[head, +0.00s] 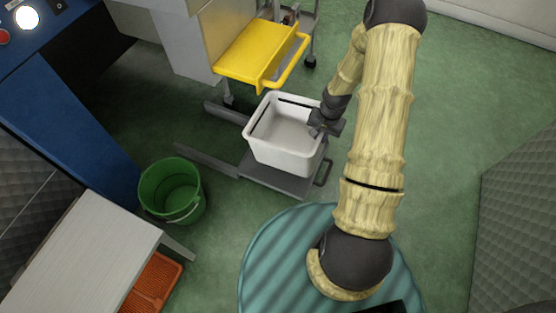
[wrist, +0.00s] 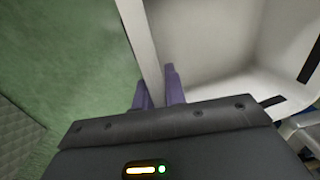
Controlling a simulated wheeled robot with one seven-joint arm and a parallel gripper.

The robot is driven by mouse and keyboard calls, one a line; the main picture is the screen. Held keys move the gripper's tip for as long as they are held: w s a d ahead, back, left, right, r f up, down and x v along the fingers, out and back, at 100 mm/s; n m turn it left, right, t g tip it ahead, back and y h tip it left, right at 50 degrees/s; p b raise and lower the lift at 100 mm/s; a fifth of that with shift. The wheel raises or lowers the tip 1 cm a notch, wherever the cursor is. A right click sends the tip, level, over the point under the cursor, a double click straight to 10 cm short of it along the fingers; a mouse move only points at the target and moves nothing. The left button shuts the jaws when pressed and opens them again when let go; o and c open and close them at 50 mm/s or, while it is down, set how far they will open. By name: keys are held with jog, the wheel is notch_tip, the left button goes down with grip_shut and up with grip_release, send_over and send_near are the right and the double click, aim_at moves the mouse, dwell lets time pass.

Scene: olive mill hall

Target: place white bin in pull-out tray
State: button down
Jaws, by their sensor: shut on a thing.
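The white bin (head: 283,153) is upright and empty in the middle of the head view. My gripper (head: 318,130) is shut on the bin's right-hand wall. In the wrist view the gripper's two dark fingers (wrist: 158,90) straddle the wall of the white bin (wrist: 205,45), one inside and one outside. The grey pull-out tray (head: 300,185) shows below the bin, with a handle at its right end. The bin hides most of the tray. I cannot tell whether the bin rests on it or hangs just above.
A yellow shelf (head: 245,52) with a handle juts out behind the bin. A green bucket (head: 172,191) stands on the floor to the left. A pale table (head: 85,255) and an orange crate (head: 152,283) are at lower left. The green floor at right is clear.

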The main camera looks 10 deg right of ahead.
jog(key=a, duration=0.1)
jog(key=n+y+b, duration=0.2)
jog(key=n+b, duration=0.1)
jog(key=n, duration=0.4)
send_near(282, 156)
jog(key=shift+g, duration=0.3)
jog(key=x, duration=0.2)
jog(key=w+x, duration=0.1)
jog(key=x, duration=0.2)
jog(key=shift+f, duration=0.2)
jog(key=shift+w+d, duration=0.1)
